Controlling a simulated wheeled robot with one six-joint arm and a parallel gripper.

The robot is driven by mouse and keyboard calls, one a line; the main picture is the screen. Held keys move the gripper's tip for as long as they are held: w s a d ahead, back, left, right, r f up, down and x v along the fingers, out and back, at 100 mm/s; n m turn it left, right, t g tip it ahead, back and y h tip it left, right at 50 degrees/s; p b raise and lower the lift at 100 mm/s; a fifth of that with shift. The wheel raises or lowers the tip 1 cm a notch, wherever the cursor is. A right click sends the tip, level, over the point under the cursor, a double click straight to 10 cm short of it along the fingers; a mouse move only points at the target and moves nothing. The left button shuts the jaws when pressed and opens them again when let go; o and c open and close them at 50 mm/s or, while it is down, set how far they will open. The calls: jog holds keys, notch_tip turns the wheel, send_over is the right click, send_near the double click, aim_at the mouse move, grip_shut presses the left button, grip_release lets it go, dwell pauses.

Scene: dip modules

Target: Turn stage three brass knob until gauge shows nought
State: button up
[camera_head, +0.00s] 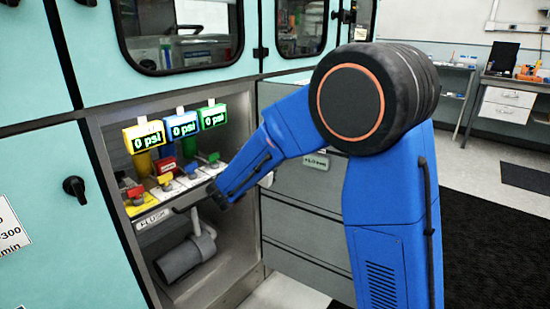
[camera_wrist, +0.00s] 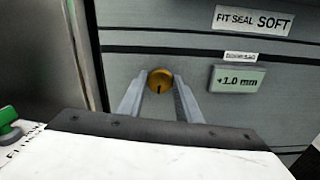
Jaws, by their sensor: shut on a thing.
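In the wrist view a round brass knob (camera_wrist: 160,80) with a dark pointer mark sits on a grey panel. The mark points down. My gripper (camera_wrist: 160,88) is shut on the knob, one finger on each side of it. To the right of the knob, a pale green gauge (camera_wrist: 238,79) reads about +1.0, with small unit letters I cannot read surely. The gauge also shows in the head view (camera_head: 316,162), too small to read well. The knob is hidden behind my arm in the head view.
Left of the panel is an open bay with yellow, blue and green gauges (camera_head: 182,126), each reading 0 psi, above several coloured valve handles. A grey pipe fitting (camera_head: 187,257) lies below. A "FIT SEAL SOFT" label (camera_wrist: 254,20) is above the gauge.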

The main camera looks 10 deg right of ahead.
jog(key=m, duration=1.4)
jog(key=shift+m, duration=0.3)
jog(key=shift+f, duration=0.1)
dwell(0.4)
jog(key=o, duration=1)
jog(key=v, duration=1.7)
jog(key=shift+s+a, duration=0.15)
jog(key=shift+s, duration=0.05)
